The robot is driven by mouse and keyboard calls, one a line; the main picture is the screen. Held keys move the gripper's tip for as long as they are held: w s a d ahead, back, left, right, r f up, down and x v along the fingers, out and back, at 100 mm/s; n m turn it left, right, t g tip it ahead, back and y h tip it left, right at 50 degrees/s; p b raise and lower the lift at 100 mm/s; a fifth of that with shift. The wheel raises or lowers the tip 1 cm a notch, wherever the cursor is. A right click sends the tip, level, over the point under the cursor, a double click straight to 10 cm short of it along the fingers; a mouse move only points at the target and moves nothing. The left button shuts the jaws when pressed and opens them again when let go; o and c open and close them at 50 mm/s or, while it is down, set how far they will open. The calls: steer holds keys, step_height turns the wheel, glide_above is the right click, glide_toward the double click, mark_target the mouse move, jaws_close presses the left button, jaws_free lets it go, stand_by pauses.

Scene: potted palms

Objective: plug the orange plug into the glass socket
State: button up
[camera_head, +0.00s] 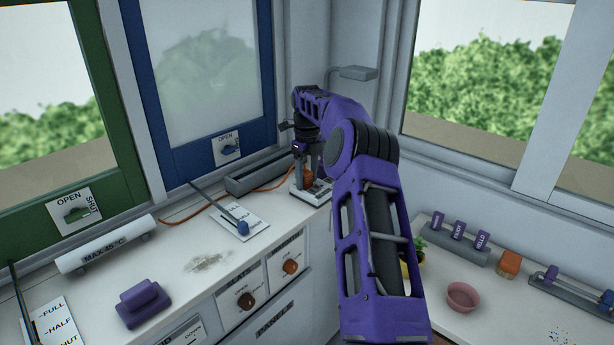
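An orange piece (308,174), which looks like the plug, shows at the back corner of the counter, just under my gripper. An orange cord (205,206) runs to it from the left along the counter. My gripper (299,168) points down there, small and partly hidden by my own purple arm. I cannot tell whether its fingers are open or shut, or whether they touch the plug. A pale block with dark parts (312,192) stands directly below; it may hold the sockets. Its labels are too small to read, so I cannot pick out the glass socket.
A grey trough (258,172) lies behind the cord, and a lamp (352,74) rises at the corner. A blue-knobbed lever (242,227), white tube (105,246) and purple block (142,302) occupy the left counter. A pink bowl (463,296) and orange block (509,263) stand right.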

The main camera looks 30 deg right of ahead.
mark_target(307, 173)
steer(key=shift+o, duration=0.6)
steer(key=shift+r, duration=4)
